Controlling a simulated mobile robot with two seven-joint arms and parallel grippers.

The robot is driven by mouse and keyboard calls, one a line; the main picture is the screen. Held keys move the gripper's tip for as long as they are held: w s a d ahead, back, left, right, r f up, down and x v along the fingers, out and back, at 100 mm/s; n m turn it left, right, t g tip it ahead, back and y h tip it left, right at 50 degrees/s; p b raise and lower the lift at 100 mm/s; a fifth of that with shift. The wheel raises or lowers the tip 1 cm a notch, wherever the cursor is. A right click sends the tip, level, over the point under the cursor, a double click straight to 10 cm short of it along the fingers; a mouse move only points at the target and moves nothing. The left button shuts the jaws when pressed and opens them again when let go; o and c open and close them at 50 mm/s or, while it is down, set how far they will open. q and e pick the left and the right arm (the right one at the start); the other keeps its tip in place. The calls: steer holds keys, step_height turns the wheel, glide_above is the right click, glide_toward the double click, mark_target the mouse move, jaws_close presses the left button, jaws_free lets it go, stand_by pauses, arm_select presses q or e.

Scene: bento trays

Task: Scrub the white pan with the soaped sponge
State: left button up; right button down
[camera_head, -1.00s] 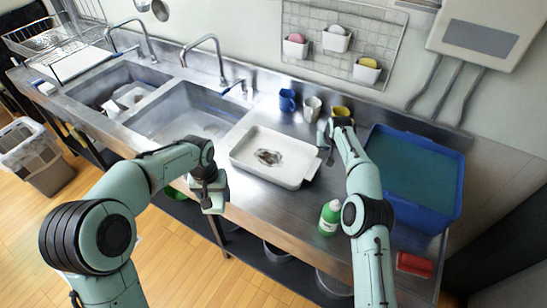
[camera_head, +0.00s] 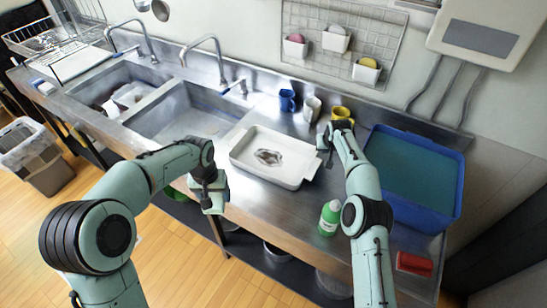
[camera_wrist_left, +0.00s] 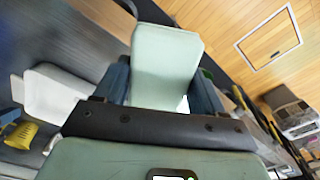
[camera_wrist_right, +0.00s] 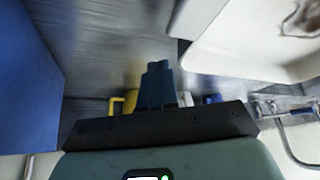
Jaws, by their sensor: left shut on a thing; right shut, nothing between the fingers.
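The white pan (camera_head: 292,178) lies on the steel counter with a dark brown stain (camera_head: 268,157) in its middle. Its edge also shows in the right wrist view (camera_wrist_right: 225,58). My left gripper (camera_head: 210,188) is shut on a pale green block, which looks like the sponge (camera_wrist_left: 165,62). It holds the sponge by the counter's front edge, left of the pan and apart from it. Soap on the sponge cannot be made out. My right gripper (camera_wrist_right: 157,85) is shut and empty beside the pan's right end, partly hidden by its arm in the head view.
Blue (camera_head: 287,100), white (camera_head: 312,107) and yellow (camera_head: 342,114) cups stand behind the pan. A blue tub (camera_head: 452,198) is at right. A green bottle (camera_head: 329,218) and a red block (camera_head: 415,264) are near the front. Sinks (camera_head: 182,112) lie to the left.

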mark_target(323, 157)
steer(key=shift+f, duration=1.95)
steer(key=shift+r, duration=3.05)
